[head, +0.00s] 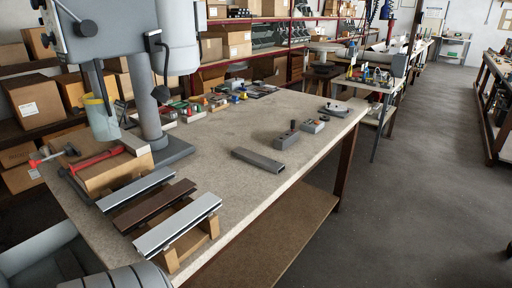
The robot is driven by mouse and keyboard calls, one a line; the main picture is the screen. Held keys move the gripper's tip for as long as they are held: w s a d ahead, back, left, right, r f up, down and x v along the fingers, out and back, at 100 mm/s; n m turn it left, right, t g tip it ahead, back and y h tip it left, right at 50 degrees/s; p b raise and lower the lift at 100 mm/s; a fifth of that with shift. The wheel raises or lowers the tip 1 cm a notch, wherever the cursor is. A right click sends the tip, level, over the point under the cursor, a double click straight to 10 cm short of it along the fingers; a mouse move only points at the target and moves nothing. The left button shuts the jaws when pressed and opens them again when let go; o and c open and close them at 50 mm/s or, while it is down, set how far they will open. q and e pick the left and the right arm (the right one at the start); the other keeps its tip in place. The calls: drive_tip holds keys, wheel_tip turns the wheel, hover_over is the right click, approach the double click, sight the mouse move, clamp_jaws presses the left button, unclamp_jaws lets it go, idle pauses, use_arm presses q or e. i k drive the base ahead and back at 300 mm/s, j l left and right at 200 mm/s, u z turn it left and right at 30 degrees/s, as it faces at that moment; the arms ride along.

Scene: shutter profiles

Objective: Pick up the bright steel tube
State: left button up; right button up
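Three long profiles lie side by side across wooden blocks at the near left end of the workbench (225,155). The nearest is a bright silver profile (178,226), the middle one is a dark brown profile (155,204), and the farthest is a light grey profile (136,189). A shorter, darker grey rectangular bar (258,160) lies flat alone near the middle of the bench. I cannot tell for certain which of these is the bright steel tube. Neither of my grippers shows; only grey rounded parts, apparently mine, show at the lower left.
A drill press with a grey column (147,100) stands behind the profiles. A red-handled clamp (95,160) lies beside them at left. Small grey boxes (288,136) and assorted small parts stand farther back.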

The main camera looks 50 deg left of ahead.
sight(270, 165)
drive_tip(key=i+u, duration=0.3)
drive_tip(key=u, duration=0.15)
drive_tip(key=i+u, duration=0.3)
drive_tip(key=u, duration=0.2)
drive_tip(key=i+l+u, duration=0.25)
drive_tip(key=u, duration=0.2)
drive_tip(key=i+l+u, duration=0.3)
drive_tip(key=u, duration=0.15)
